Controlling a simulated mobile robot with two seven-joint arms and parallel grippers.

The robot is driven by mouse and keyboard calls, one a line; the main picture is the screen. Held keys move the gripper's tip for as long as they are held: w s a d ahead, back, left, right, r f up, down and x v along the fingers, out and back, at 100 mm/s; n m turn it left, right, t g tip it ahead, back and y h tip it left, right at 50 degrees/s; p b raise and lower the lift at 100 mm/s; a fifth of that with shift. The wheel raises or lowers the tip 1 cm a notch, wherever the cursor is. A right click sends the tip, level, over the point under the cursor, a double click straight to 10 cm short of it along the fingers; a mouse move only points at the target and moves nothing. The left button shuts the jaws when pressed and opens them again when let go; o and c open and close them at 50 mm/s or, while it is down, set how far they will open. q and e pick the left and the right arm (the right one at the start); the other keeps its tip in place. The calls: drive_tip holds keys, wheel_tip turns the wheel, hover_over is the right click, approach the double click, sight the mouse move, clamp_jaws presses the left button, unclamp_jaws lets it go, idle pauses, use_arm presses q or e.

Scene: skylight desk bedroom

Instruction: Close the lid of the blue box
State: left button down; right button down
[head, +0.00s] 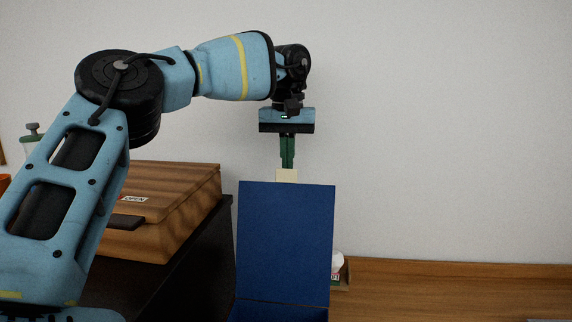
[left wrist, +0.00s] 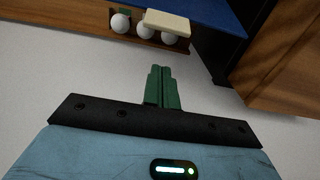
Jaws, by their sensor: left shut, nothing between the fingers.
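The blue box (head: 280,313) is at the bottom of the head view, mostly cut off by the frame edge. Its blue lid (head: 286,240) stands open, about upright, with a cream tab (head: 287,175) at its top edge. The lid (left wrist: 218,12) and tab (left wrist: 167,22) also show at the top of the left wrist view. My left gripper (head: 287,166) points down with its green fingers shut and empty, just above the tab in the head view. In the left wrist view the fingertips (left wrist: 161,68) show a gap to the tab. My right gripper is not in view.
A brown wooden case (head: 165,205) sits on a dark stand (head: 175,275) left of the lid. Several white balls (left wrist: 120,23) rest by a wooden ledge near the tab in the wrist view. A wooden surface (head: 450,285) and bare wall are at the right.

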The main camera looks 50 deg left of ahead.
use_arm(q)
drive_tip(key=shift+s+d+p, duration=0.6)
drive_tip(key=shift+s+d, duration=0.6)
drive_tip(key=shift+s, duration=0.25)
drive_tip(key=shift+s, duration=0.15)
